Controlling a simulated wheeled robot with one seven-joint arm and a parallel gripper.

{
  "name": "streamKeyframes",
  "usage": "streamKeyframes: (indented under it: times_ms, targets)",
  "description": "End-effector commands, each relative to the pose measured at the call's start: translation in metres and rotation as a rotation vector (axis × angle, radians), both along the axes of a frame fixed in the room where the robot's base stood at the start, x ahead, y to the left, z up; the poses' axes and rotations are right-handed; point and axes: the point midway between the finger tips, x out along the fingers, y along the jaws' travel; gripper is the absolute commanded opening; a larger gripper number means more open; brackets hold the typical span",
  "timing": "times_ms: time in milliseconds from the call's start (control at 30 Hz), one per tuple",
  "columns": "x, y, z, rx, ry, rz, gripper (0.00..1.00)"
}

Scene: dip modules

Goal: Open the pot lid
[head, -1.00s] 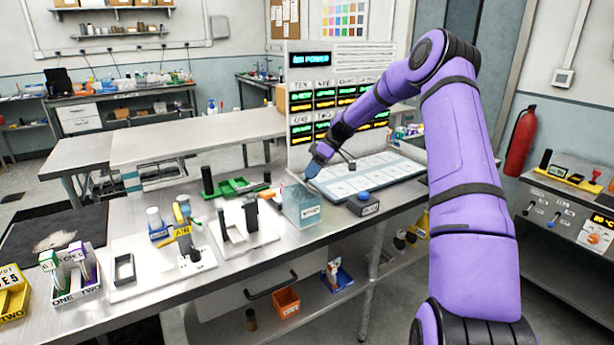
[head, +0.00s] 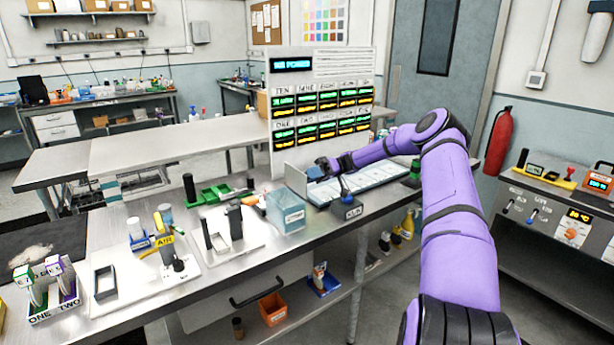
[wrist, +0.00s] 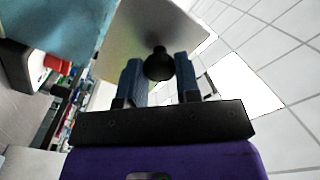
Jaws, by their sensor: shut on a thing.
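The pot appears to be the pale blue translucent box (head: 285,212) near the bench's front edge. Its lid seems to be the thin grey plate (head: 298,180) tilted up steeply above the box's back right. In the wrist view, the grey plate (wrist: 148,38) carries a round black knob (wrist: 159,64). My gripper (wrist: 158,76) has its two blue fingers shut on this knob. In the head view, my gripper (head: 322,168) is right beside the raised plate. Whether the plate still touches the box is unclear.
A small black block with a blue top (head: 346,208) stands right of the box. A white panelled board (head: 375,185) lies behind. The lit display panel (head: 322,110) rises at the back. A white tray (head: 232,238) with black parts stands left.

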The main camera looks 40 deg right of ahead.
Motion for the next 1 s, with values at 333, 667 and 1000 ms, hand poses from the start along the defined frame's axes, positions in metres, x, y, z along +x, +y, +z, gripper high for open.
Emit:
streamKeyframes:
  times_ms: [333, 667, 1000]
  targets:
    - [0.0004, -0.0053, -0.0044, 0.089, 0.000, -0.001, 0.00]
    - [0.0001, -0.0054, -0.0046, 0.095, 0.001, 0.000, 0.00]
    - [0.0001, -0.0052, -0.0048, 0.095, 0.001, 0.000, 0.56]
